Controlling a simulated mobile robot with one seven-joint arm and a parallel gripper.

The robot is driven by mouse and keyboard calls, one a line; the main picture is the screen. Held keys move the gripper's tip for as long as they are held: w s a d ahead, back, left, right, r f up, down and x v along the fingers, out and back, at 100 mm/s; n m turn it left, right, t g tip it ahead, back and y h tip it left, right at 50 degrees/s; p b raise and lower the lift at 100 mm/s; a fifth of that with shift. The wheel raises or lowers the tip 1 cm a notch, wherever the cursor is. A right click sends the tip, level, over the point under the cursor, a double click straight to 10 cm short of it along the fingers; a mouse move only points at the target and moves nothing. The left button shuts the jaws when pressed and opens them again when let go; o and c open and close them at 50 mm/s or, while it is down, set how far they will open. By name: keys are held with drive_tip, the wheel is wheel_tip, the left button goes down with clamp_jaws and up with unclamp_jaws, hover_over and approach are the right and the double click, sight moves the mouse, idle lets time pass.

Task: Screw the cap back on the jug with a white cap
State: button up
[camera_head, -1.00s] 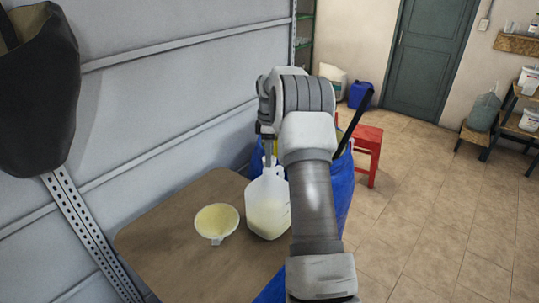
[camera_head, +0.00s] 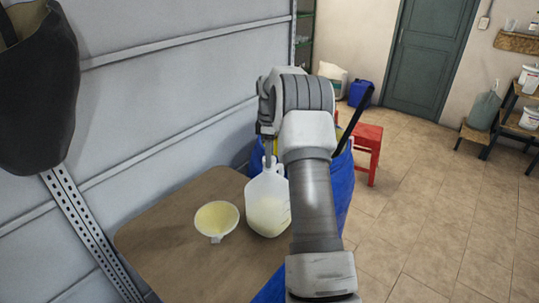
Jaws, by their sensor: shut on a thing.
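A translucent white jug (camera_head: 267,206) with pale liquid in its lower part stands upright on the wooden table, near its right edge. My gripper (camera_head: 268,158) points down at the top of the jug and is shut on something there. My arm and the gripper's own body hide much of the jug's right side. The white cap cannot be made out; the jug's mouth is too small and covered to tell whether the cap sits on it.
A funnel (camera_head: 217,219) with a pale yellow inside lies on the wooden table (camera_head: 165,240), left of the jug. Blue drums (camera_head: 341,185) stand behind and right of the table. A red stool (camera_head: 367,150) is beyond. A grey wall borders the left.

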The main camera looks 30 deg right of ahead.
drive_tip(key=shift+f, duration=0.7)
idle(1.4)
drive_tip(key=m, duration=0.5)
drive_tip(key=shift+s+f+m, duration=0.1)
drive_tip(key=shift+f+m, duration=0.05)
drive_tip(key=shift+m, duration=0.25)
drive_tip(key=m, duration=0.5)
drive_tip(key=shift+a+m+p, duration=0.1)
drive_tip(key=shift+m+p, duration=0.25)
drive_tip(key=shift+m, duration=0.05)
